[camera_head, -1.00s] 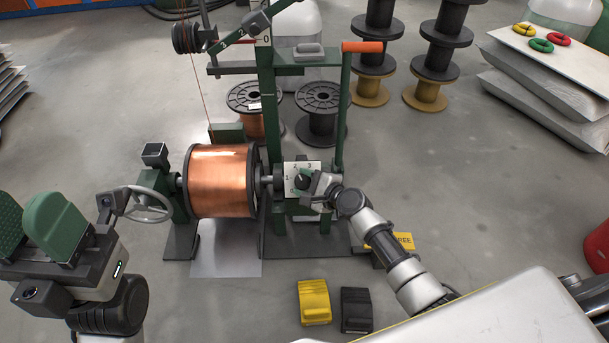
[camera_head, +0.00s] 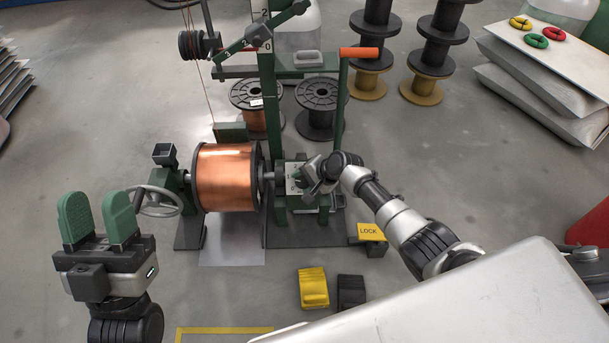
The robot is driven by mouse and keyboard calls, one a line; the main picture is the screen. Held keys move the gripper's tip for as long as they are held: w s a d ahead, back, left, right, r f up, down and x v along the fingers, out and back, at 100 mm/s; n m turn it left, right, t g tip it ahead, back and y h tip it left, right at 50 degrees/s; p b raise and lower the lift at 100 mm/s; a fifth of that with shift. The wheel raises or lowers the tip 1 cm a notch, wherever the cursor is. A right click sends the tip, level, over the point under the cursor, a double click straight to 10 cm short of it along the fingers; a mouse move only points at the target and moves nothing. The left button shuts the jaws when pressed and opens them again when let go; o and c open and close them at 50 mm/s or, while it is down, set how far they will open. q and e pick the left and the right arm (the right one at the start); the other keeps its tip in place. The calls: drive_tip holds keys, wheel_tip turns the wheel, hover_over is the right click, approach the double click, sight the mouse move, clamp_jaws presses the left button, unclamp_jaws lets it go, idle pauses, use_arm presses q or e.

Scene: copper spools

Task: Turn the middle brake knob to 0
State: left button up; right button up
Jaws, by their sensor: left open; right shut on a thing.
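The white brake dial plate (camera_head: 291,184) is on the green stand, just right of the copper spool (camera_head: 226,178). My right gripper (camera_head: 306,176) is at this plate, shut on the brake knob. The gripper hides the knob and most of the numbers, so I cannot read the setting. My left gripper (camera_head: 97,218) is open and empty at the left, its two green pads pointing up and apart, left of the grey handwheel (camera_head: 157,201).
A yellow LOCK sign (camera_head: 369,231) is beside the stand's base. A yellow pedal (camera_head: 313,288) and a black pedal (camera_head: 351,291) are on the floor in front. An orange-handled lever (camera_head: 359,53) rises behind my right gripper. Empty spools (camera_head: 321,108) stand at the back.

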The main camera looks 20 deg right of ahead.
drive_tip(key=n+g+h+p, duration=0.1)
drive_tip(key=n, duration=0.1)
drive_tip(key=n+g+h+p, duration=0.1)
drive_tip(key=n+g, duration=0.1)
drive_tip(key=shift+a+r+h, duration=0.1)
drive_tip(key=shift+a+h, duration=0.05)
drive_tip(key=shift+h, duration=0.25)
drive_tip(key=shift+n+h, duration=0.3)
drive_tip(key=shift+n+g+h, duration=0.6)
drive_tip(key=shift+n+h, duration=0.2)
use_arm(q)
drive_tip(key=w+f+g+y, duration=0.2)
drive_tip(key=w+f+g, duration=0.2)
drive_tip(key=f+g, duration=0.2)
drive_tip(key=shift+w+f+g+y, duration=0.35)
drive_tip(key=shift+g+y, duration=0.05)
drive_tip(key=shift+g, duration=0.2)
use_arm(e)
drive_tip(key=shift+n+g+h, duration=0.3)
drive_tip(key=shift+n+h, duration=0.4)
drive_tip(key=shift+n, duration=0.1)
use_arm(q)
drive_tip(key=shift+r, duration=0.15)
use_arm(e)
drive_tip(key=o, duration=0.9)
drive_tip(key=shift+c, duration=0.2)
drive_tip(key=shift+w, duration=0.1)
